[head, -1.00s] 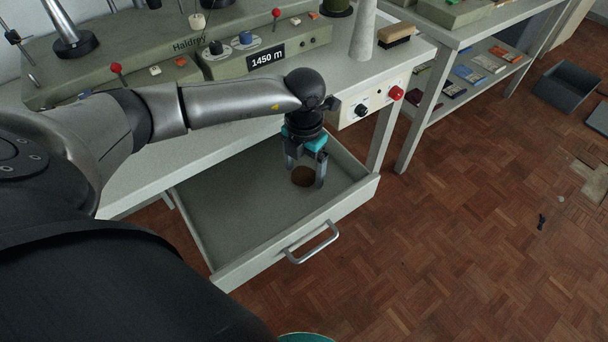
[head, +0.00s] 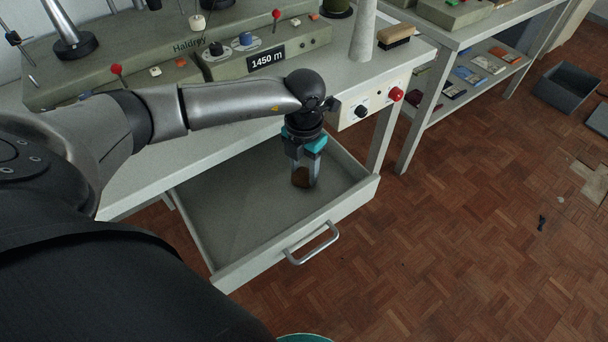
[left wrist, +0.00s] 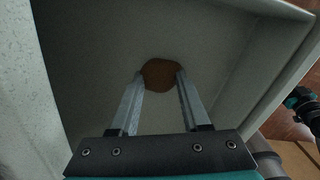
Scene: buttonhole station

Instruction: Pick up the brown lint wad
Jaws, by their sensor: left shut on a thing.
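The brown lint wad (head: 300,178) is inside the open drawer (head: 232,225), near its right end. It also shows in the left wrist view (left wrist: 160,74) as a rounded brown lump between the fingertips. My left gripper (head: 304,182) points down into the drawer and is shut on the wad, with a finger on each side of it. In the left wrist view the gripper (left wrist: 160,76) touches the wad at both tips. I cannot tell whether the wad is clear of the drawer floor. My right gripper is not in the head view.
The drawer's front handle (head: 313,244) sticks out over the parquet floor. The bench above bears a machine with a "1450 m" label (head: 266,60) and a brush (head: 396,36). A red knob (head: 396,94) is on the bench front. The rest of the drawer is empty.

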